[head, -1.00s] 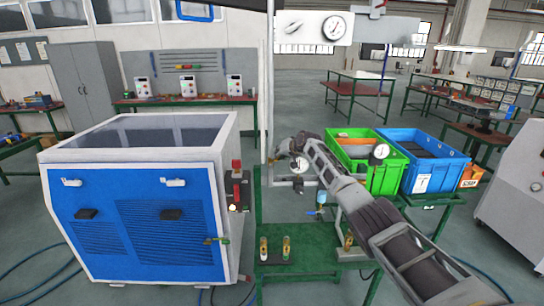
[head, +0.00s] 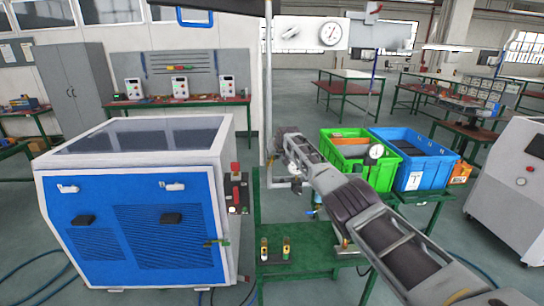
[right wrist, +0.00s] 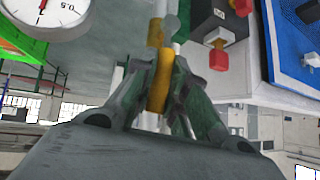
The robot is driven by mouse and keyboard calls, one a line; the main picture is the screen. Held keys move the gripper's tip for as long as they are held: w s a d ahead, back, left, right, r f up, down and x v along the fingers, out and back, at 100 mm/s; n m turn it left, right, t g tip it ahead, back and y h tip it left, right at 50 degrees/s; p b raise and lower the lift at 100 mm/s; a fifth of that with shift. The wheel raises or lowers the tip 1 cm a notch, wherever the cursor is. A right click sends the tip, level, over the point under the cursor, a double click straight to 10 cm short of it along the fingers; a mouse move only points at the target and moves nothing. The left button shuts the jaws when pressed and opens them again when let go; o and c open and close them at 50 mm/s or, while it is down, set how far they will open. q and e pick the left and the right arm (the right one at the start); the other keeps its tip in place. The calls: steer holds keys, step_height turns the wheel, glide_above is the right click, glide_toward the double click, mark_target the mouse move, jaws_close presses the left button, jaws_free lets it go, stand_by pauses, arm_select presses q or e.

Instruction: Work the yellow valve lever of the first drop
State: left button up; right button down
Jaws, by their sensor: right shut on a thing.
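My right arm comes in from the lower right in the head view. Its gripper (head: 283,145) is at the upright pipe (head: 268,85), right of the blue and white generator (head: 45,200). In the right wrist view the fingers of my right gripper (right wrist: 162,85) are closed around the yellow valve lever (right wrist: 158,82), which runs up between them along a pale pipe. In the head view the lever is hidden behind the gripper. My left gripper is not in view.
A green bench (head: 300,240) with two small brass fittings stands below the arm. Red controls (head: 235,190) sit on the generator's right edge.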

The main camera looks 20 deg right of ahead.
steer(key=shift+f, duration=0.1)
steer(key=c, duration=1.4)
jaws_free()
steer(key=shift+a, duration=0.1)
steer(key=shift+s+r, duration=0.3)
steer(key=shift+r, duration=0.1)
steer(key=shift+s+r, duration=0.1)
steer(key=shift+r, duration=0.05)
steer(key=shift+v, duration=5.35)
